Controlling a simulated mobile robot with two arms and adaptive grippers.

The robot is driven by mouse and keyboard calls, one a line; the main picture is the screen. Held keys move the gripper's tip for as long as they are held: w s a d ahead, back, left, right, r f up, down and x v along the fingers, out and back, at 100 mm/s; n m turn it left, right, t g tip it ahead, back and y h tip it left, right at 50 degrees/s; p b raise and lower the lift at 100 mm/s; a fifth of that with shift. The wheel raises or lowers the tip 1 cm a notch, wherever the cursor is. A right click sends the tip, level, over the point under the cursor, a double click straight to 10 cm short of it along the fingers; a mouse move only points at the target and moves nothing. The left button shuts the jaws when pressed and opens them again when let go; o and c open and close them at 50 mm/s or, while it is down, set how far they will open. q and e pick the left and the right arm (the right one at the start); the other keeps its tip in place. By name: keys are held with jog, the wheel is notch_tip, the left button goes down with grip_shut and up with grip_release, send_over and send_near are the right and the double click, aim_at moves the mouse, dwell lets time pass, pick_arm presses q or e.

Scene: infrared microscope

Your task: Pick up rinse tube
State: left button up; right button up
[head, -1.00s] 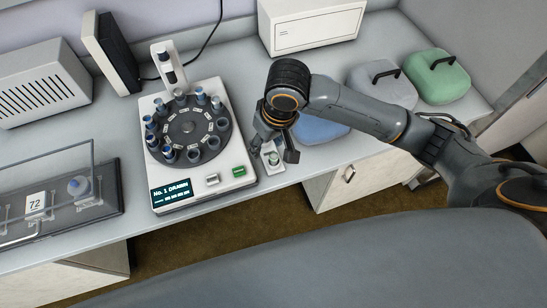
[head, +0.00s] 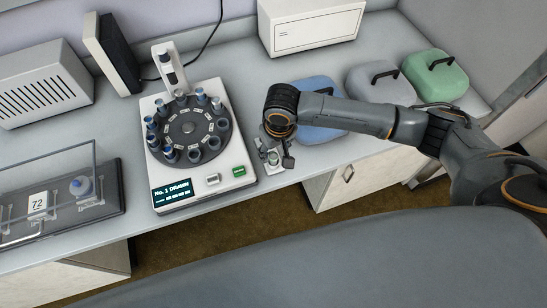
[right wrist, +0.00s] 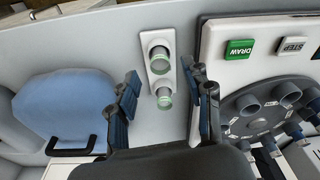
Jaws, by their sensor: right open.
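A small white holder (right wrist: 151,84) with two clear, green-tinted tubes stands on the bench beside the carousel machine. In the right wrist view one tube (right wrist: 158,58) is larger in the picture and farther up, and the other tube (right wrist: 164,98) is nearer my fingers. I see no label telling which is the rinse tube. My right gripper (right wrist: 164,92) is open and empty, with its fingers on either side of the nearer tube. In the head view my right gripper (head: 276,148) is over the holder (head: 274,168) and partly hides it. My left gripper is not in view.
The carousel machine (head: 162,180) with several tubes stands close left of the holder. Blue (head: 322,132), grey (head: 372,82) and green (head: 436,75) handled cases sit to the right. A white box (head: 312,25) stands behind. The bench's front edge is near the holder.

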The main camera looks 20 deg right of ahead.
aim_at(274, 155)
jog(key=f, duration=0.3)
jog(key=shift+w+f, duration=0.15)
jog(key=shift+w, duration=0.2)
jog(key=shift+c, duration=0.2)
grip_shut()
